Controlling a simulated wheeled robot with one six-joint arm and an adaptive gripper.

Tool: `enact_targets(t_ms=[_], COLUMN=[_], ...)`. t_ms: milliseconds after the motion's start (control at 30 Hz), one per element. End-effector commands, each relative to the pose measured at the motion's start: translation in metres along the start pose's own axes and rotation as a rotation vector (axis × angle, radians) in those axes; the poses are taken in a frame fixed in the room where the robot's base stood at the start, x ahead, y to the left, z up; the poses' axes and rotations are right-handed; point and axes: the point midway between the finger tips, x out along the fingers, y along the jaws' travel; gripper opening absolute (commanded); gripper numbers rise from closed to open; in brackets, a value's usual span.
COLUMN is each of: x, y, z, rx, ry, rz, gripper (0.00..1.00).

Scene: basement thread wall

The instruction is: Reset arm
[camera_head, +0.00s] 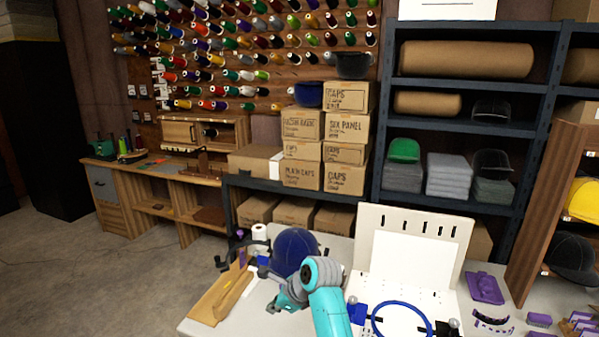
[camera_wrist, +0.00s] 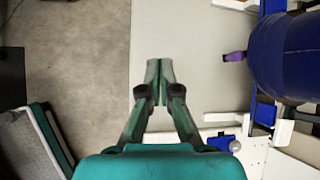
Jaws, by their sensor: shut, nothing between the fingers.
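My gripper shows in the wrist view (camera_wrist: 159,68) with its two teal fingers together at the tips and nothing between them. In the head view my teal arm reaches up over the white table (camera_head: 205,326), and the gripper (camera_head: 274,304) hangs low, in front of a navy cap (camera_head: 294,250). In the wrist view the fingertips are over a bare pale part of the table (camera_wrist: 195,75). Whether they touch the table cannot be told.
A blue hoop (camera_head: 376,327) lies on a white board right of my arm. A wooden piece (camera_head: 232,298) lies to the left. A purple part (camera_head: 485,287) is at the right. Stacked cap boxes (camera_head: 345,128) and shelves (camera_head: 465,145) stand behind. Grey floor (camera_head: 90,270) at left is clear.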

Motion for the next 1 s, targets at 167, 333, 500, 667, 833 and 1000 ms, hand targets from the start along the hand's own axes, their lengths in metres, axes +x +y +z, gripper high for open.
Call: enact_targets(t_ms=[167, 333, 500, 667, 833, 1000], x=[0.034, 0.052, 0.060, 0.057, 0.045, 0.023], y=[0.036, 0.073, 0.116, 0.158, 0.205, 0.254], z=[-0.065, -0.122, -0.174, -0.219, -0.259, -0.291], rx=[-0.115, -0.242, -0.375, -0.505, -0.648, -0.796], ry=[0.011, 0.036, 0.078, 0.131, 0.200, 0.281], rz=[-0.080, -0.164, -0.242, -0.310, -0.375, -0.431], gripper=[0.00, 0.00, 0.00, 0.00, 0.00, 0.00])
